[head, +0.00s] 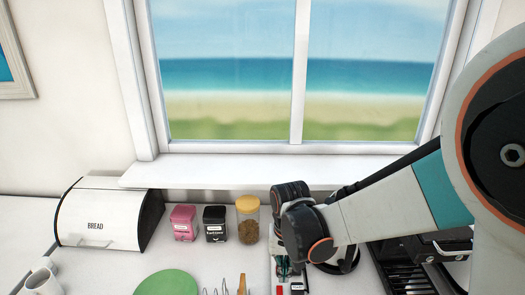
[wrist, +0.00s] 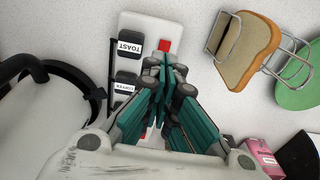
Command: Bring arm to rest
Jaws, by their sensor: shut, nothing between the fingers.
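My arm (head: 390,205) reaches in from the right over the counter, bent down at the wrist.
A toast rack with a bread slice (wrist: 245,55) and a green plate (head: 168,283) are beside the strip. Pink (head: 184,222) and black (head: 215,223) canisters, a jar (head: 248,218) and a bread bin (head: 105,215) line the wall.

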